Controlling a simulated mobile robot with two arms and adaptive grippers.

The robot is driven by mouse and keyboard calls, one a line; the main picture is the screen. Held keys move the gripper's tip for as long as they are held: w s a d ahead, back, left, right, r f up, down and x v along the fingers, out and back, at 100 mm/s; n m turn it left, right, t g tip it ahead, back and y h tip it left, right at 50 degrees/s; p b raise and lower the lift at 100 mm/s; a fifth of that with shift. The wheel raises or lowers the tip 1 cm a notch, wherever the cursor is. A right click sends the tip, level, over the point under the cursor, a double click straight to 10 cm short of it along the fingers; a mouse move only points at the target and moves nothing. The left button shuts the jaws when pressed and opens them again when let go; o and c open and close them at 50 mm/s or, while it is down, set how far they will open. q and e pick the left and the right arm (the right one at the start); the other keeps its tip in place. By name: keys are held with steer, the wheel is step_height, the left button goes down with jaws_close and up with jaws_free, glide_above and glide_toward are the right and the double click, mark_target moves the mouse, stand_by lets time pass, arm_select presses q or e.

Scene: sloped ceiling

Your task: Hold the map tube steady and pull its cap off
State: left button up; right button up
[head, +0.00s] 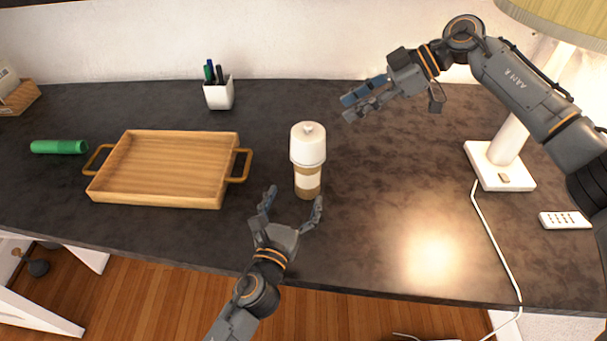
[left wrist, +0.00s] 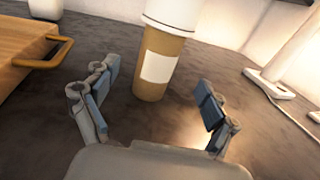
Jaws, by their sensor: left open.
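The map tube (head: 307,181) stands upright on the dark desk, a brown cardboard cylinder with a pale label. Its wide white cap (head: 308,144) sits on top. My left gripper (head: 294,197) is open just in front of the tube, low over the desk. In the left wrist view the tube (left wrist: 160,62) stands beyond and between the spread fingers (left wrist: 158,76), and the cap (left wrist: 172,12) is cut off by the top edge. My right gripper (head: 348,106) hangs to the upper right of the cap, apart from it. Its fingers look close together, but their gap is unclear.
A wooden tray (head: 165,168) lies left of the tube, with a green cylinder (head: 59,147) beyond it. A white pen cup (head: 219,94) stands at the back. A lamp base (head: 499,165) and a white remote (head: 565,220) are at right. The desk right of the tube is clear.

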mark_target(309, 164)
arm_select(q)
steer(key=x, duration=1.1)
steer(key=shift+w+d, duration=0.1)
steer(key=shift+d, duration=0.1)
